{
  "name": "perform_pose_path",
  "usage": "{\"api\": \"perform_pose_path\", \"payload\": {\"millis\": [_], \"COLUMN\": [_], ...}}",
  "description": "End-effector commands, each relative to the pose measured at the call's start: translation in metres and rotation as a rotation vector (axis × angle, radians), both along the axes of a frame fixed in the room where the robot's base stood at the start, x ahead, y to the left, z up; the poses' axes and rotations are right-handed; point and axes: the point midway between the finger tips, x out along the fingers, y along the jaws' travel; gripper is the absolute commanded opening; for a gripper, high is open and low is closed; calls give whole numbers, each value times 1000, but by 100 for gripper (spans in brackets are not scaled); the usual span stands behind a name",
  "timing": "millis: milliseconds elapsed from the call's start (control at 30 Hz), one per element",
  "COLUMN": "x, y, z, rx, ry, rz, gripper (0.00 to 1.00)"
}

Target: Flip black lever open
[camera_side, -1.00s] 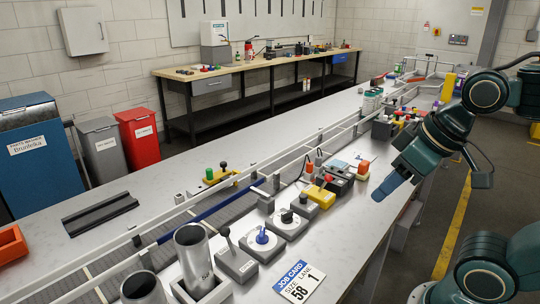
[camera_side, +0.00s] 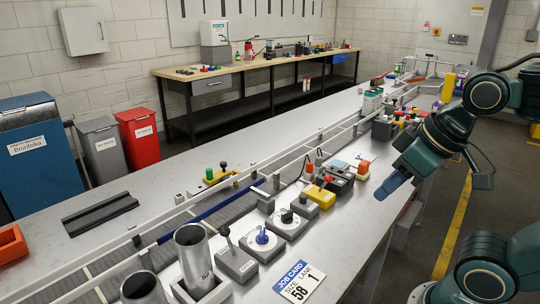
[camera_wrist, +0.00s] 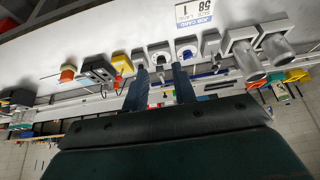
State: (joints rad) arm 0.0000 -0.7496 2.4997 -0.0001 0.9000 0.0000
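The black lever (camera_side: 227,238) stands up from a grey box (camera_side: 236,263) beside the metal cans in the side view, leaning slightly left. That grey box (camera_wrist: 211,43) also shows in the wrist view, right of the blue-knob dial; the lever's angle is hard to tell there. My gripper (camera_side: 382,195) hangs over the right edge of the bench, well apart from the lever. In the wrist view its two blue fingers (camera_wrist: 161,85) are apart with nothing held between them.
A blue-knob dial (camera_side: 262,242), a black-knob dial (camera_side: 287,221) and a yellow box (camera_side: 319,196) stand in a row beyond the lever. Metal cans (camera_side: 193,257) stand nearer the camera. A job card (camera_side: 299,282) reads size 58, lane 1.

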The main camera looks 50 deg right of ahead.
Motion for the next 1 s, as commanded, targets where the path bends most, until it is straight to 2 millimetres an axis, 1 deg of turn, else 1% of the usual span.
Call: {"api": "perform_pose_path", "payload": {"millis": [33,100,133,267,467,733,1000], "x": [1,2,3,10,31,73,118], "y": [0,1,1,3,10,26,45], "z": [0,1,2,6,17,32,39], "rx": [0,0,1,1,4,9,12], "ry": [1,2,3,12,36,78,123], "rz": [1,4,5,17,48,109,173], "gripper": [17,3,0,0,0,0,0]}}
